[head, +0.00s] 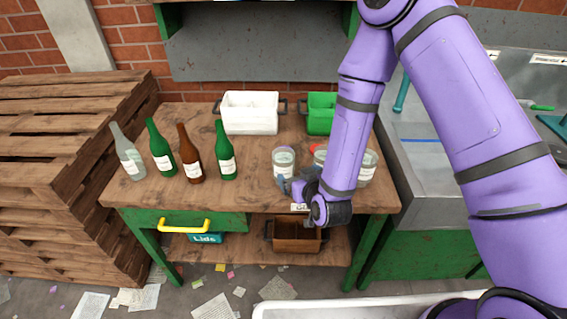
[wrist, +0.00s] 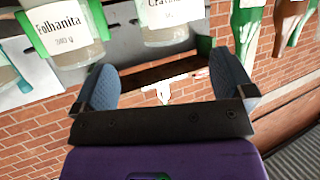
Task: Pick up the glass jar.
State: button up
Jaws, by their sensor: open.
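A clear glass jar (head: 284,160) with a pale label stands near the right part of the bench. A second glass jar (head: 369,164) stands further right, partly hidden by my arm. My gripper (head: 285,186) is just in front of the left jar, near the bench's front edge, with its jaws apart. In the wrist view, my gripper (wrist: 166,82) shows two blue-grey fingers with nothing between them. A labelled jar (wrist: 168,22) is beyond the fingertips, cut by the top edge. Another jar reading "Folbanita" (wrist: 66,32) is to its left.
Several bottles, including a brown bottle (head: 190,155), stand left on the wooden bench (head: 240,198). A white bin (head: 250,113) and a green bin (head: 320,113) stand at the back. A red item (head: 319,152) is partly hidden by my arm.

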aim_at(288, 165)
jog(key=x, duration=1)
jog(key=shift+w+a, duration=0.15)
jog(key=shift+a, duration=0.05)
jog(key=shift+r, duration=0.1)
jog(key=c, duration=1.1)
